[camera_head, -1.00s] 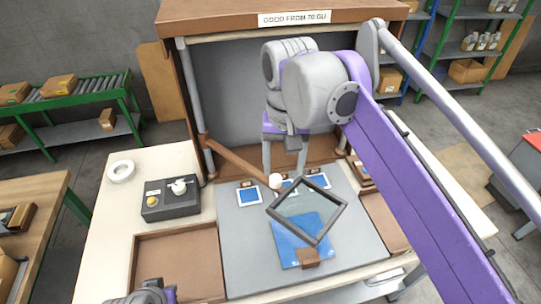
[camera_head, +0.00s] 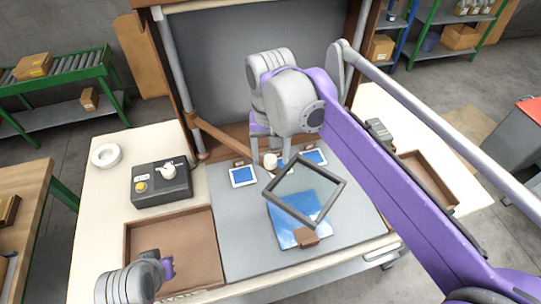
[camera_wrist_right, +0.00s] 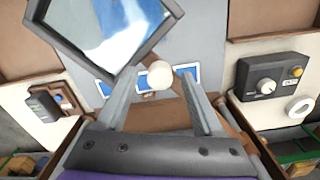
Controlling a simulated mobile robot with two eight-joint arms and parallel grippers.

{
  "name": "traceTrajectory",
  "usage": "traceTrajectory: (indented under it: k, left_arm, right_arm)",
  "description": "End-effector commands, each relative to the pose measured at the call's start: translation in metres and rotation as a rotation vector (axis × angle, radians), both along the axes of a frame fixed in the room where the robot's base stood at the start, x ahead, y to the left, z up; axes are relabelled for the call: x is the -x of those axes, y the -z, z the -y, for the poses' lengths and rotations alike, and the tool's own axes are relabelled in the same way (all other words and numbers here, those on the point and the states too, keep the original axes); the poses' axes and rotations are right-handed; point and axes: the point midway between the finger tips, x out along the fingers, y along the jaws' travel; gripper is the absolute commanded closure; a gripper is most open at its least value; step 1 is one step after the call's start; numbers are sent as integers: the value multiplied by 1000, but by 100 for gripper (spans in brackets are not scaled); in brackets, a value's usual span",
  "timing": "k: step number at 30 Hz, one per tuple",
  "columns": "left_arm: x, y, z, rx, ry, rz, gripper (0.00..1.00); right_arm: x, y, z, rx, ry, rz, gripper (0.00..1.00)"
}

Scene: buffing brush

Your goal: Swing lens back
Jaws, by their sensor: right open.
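The square dark-framed lens (camera_head: 305,190) sits tilted above a blue sheet (camera_head: 285,228) on the grey work mat. A brown swing arm (camera_head: 222,137) runs from the left post to a pale round knob (camera_head: 270,160) by the lens's far corner. My right gripper (camera_head: 270,156) is open, its fingers on either side of the knob. In the right wrist view the knob (camera_wrist_right: 160,75) shows between the spread fingertips (camera_wrist_right: 157,78); I see no clear contact. My left gripper (camera_head: 167,268) is partly seen over the tray at lower left; its jaws are unclear.
A black control box (camera_head: 161,184) and a white tape ring (camera_head: 106,155) stand on the left of the bench. A brown tray (camera_head: 128,250) lies in front of them. Small blue-screened cards (camera_head: 243,176) lie behind the lens. My right arm crosses the bench's right side.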

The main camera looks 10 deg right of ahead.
Motion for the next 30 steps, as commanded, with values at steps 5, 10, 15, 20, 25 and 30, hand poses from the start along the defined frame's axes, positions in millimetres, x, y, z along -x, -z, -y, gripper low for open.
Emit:
traceTrajectory:
  k: [5,10,15,20,25,30]
  left_arm:
    - [0,1,0,0,0,0,100]
    - [0,0,0,0,0,0,100]
    - [0,0,0,0,0,0,100]
    - [0,0,0,0,0,0,100]
    - [0,0,0,0,0,0,100]
    - [0,0,0,0,0,0,100]
  right_arm:
    - [0,7,0,0,0,0,31]
    - [0,7,0,0,0,0,31]
    - [0,7,0,0,0,0,54]
    - [0,7,0,0,0,0,83]
    - [0,7,0,0,0,0,100]
    - [0,7,0,0,0,0,100]
